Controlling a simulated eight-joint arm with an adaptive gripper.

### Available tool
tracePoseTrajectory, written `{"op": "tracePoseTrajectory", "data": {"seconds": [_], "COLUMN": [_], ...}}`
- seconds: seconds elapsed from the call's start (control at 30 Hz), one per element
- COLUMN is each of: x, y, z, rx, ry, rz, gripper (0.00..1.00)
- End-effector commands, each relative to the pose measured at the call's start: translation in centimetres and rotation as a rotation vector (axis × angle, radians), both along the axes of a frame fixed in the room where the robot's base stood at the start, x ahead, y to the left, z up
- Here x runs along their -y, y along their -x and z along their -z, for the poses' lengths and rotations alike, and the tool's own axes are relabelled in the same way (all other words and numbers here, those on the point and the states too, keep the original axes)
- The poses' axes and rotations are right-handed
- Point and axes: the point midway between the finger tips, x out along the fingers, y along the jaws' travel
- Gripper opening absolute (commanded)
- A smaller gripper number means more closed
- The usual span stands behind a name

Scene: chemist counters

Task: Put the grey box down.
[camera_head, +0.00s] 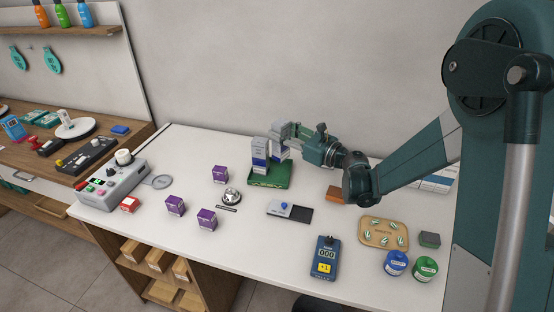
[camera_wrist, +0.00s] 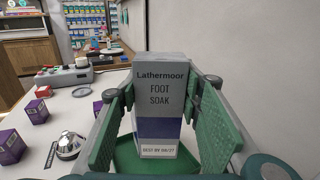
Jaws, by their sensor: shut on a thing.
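My gripper (camera_head: 279,135) is shut on a grey box (camera_wrist: 160,98) with a dark blue band, lettered "Lathermoor FOOT SOAK". The green finger pads (camera_wrist: 160,115) press on its two sides. In the head view the held box (camera_head: 278,151) is upright over a green tray (camera_head: 268,182), partly hidden by the fingers. I cannot tell whether its base touches the tray. The green tray (camera_wrist: 128,160) also shows below the held box in the wrist view.
Purple boxes (camera_head: 220,174) and a silver bell (camera_head: 232,196) are left and in front of the tray. A card device (camera_head: 289,211), an orange-brown block (camera_head: 335,194) and a tan tray (camera_head: 384,243) lie to the right. The wall is close behind. White counter (camera_head: 180,150) is clear left of the tray.

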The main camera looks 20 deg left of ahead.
Motion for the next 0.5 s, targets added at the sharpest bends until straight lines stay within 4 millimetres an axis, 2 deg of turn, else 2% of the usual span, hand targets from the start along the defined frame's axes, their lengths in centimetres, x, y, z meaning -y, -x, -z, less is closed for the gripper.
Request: {"op": "tracePoseTrajectory", "data": {"seconds": [0.3,0.5], "x": [0.0,0.0], "y": [-0.1,0.0], "z": [4.3,5.1], "rx": [0.000,0.000], "ry": [0.000,0.000], "rz": [0.000,0.000], "gripper": [0.22,0.22]}}
